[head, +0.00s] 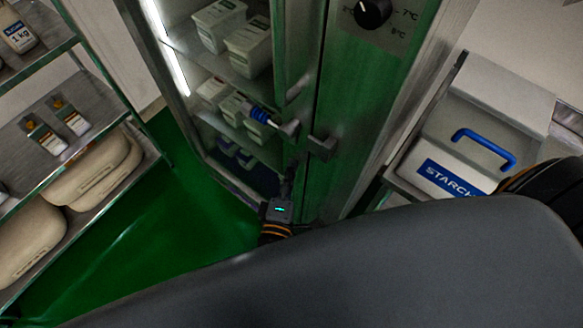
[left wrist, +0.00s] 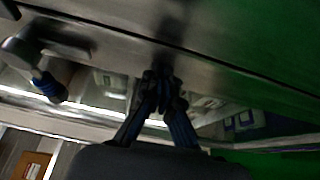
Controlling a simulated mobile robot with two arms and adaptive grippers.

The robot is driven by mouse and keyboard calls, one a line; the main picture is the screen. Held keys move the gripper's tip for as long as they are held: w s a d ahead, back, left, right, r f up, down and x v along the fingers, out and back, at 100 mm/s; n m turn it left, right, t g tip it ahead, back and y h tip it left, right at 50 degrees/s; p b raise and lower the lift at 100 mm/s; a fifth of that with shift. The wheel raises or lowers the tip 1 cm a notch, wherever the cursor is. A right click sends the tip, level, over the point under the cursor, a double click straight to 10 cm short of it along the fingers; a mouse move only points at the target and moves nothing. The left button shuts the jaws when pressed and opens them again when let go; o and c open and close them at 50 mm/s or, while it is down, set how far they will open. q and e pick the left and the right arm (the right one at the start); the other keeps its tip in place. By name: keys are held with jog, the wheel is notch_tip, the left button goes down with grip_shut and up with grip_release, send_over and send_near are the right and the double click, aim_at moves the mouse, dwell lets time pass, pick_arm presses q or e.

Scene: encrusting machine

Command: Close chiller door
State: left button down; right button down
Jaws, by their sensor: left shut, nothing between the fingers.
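The tall steel chiller (head: 350,100) stands in the middle of the head view. Its glass door, with a metal edge (head: 293,50), shows containers on lit shelves behind it. A handle (head: 290,128) with a blue part sits beside a second grey handle (head: 322,147). A dark seam runs between the door edge and the steel panel; I cannot tell whether the door is fully closed. My left gripper (head: 288,180) is shut and empty, below the handles and close to the door edge. In the left wrist view, its fingertips (left wrist: 162,78) are together near the metal edge, possibly touching it.
A steel rack (head: 75,95) with bags and cartons stands at the left. A white starch bin (head: 455,150) with a blue handle stands at the right. A dial (head: 373,12) is on the chiller. Green floor (head: 150,240) is clear between the rack and chiller.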

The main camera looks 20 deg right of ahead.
pick_arm(q)
jog(key=shift+w+d+r, duration=0.25)
jog(key=shift+d+r, duration=0.25)
jog(key=shift+r, duration=0.15)
jog(key=shift+a, duration=0.1)
jog(key=f+v, duration=0.1)
jog(key=v, duration=1.1)
jog(key=shift+s+a+f, duration=0.2)
jog(key=shift+s+a, duration=0.05)
jog(key=shift+a, duration=0.05)
pick_arm(e)
jog(key=shift+w+d+f, duration=0.15)
jog(key=shift+d, duration=0.2)
jog(key=shift+w+d+f, duration=0.1)
jog(key=shift+d, duration=0.25)
